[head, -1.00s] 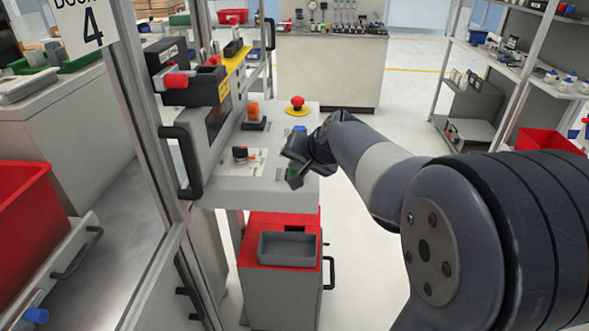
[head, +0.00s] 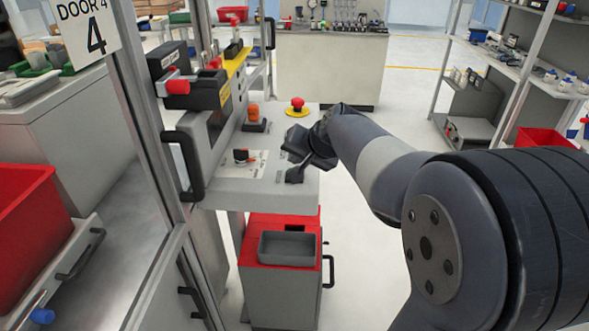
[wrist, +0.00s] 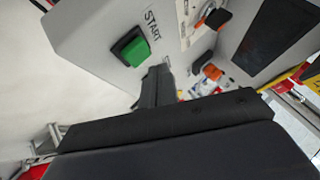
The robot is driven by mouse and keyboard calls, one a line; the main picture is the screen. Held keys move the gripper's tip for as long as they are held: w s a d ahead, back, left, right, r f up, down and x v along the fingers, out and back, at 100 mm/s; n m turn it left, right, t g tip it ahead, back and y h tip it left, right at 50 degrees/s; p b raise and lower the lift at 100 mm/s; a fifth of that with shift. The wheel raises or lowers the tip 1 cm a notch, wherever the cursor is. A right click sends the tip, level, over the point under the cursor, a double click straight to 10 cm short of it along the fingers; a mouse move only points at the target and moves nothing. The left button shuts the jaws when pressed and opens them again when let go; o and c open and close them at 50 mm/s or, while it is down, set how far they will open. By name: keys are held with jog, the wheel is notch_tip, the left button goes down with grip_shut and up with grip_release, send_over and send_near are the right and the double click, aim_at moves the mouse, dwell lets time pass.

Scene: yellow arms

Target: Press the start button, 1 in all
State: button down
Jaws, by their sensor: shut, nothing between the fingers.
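The start button is a green square push button (wrist: 130,47) in a dark frame, with the word START beside it on the pale control panel (wrist: 95,25) in the wrist view. My gripper (wrist: 153,76) is shut and empty. In the wrist view its fingertips appear just below and right of the button; I cannot tell whether they touch the panel. In the head view my gripper (head: 294,175) is over the front right part of the grey console (head: 225,190) and hides the green button.
A red emergency mushroom button (head: 297,103) on a yellow ring stands farther back on the console. An orange switch (head: 253,113) and a red-and-black switch (head: 242,156) sit to the left. A red-topped cabinet (head: 275,220) with a grey tray stands below.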

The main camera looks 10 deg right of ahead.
jog(key=shift+r+p, duration=1.5)
jog(key=shift+r, duration=0.75)
jog(key=shift+s, duration=0.1)
